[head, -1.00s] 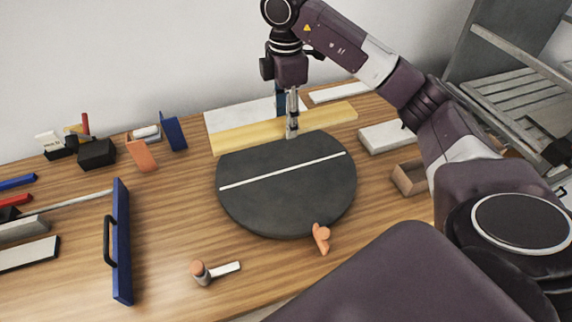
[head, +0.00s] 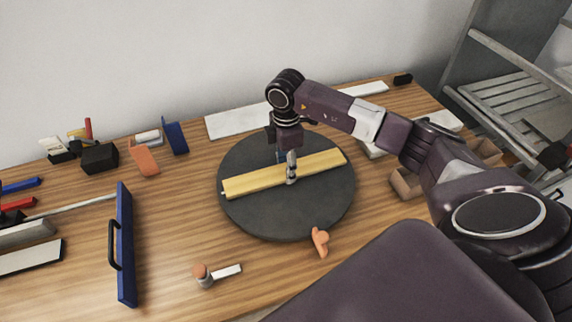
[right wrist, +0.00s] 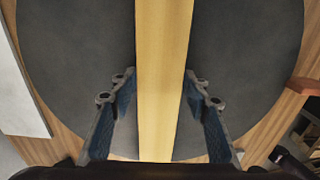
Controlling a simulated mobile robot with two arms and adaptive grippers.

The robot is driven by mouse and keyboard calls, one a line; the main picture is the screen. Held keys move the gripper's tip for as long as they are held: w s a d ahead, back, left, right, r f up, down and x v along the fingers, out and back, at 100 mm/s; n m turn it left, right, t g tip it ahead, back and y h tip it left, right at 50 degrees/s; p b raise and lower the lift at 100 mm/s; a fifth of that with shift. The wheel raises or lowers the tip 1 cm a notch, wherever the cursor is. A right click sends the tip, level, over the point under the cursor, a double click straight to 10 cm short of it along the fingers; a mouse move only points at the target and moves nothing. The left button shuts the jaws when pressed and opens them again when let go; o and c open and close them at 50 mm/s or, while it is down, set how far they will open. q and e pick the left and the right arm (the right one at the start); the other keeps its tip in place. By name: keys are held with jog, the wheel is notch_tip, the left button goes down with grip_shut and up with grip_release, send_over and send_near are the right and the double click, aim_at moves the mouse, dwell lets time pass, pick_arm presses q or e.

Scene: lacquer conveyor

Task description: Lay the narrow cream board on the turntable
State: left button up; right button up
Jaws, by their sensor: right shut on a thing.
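The narrow cream board (head: 250,180), yellowish, lies lengthwise across the round dark turntable (head: 285,220), along its white line, which it mostly covers. I cannot tell whether it touches the turntable or hovers just above. My right gripper (head: 291,178) points down and is shut on the board near its middle. In the right wrist view the board (right wrist: 164,75) runs between the fingers (right wrist: 160,95), with the turntable (right wrist: 75,60) dark on both sides. My left gripper is out of view.
A white board (head: 235,121) and another pale strip (head: 365,89) lie at the back. A blue handled bar (head: 125,245) lies at left, with several blocks behind it. An orange piece (head: 320,241) sits at the turntable's front edge. A small open box (head: 405,184) stands right.

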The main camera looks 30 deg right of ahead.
jog(key=o, duration=1.3)
jog(key=shift+r, duration=0.2)
notch_tip(320, 180, up, 12)
jog(key=b, duration=0.2)
jog(key=shift+f+b, duration=0.1)
jog(key=shift+b, duration=0.2)
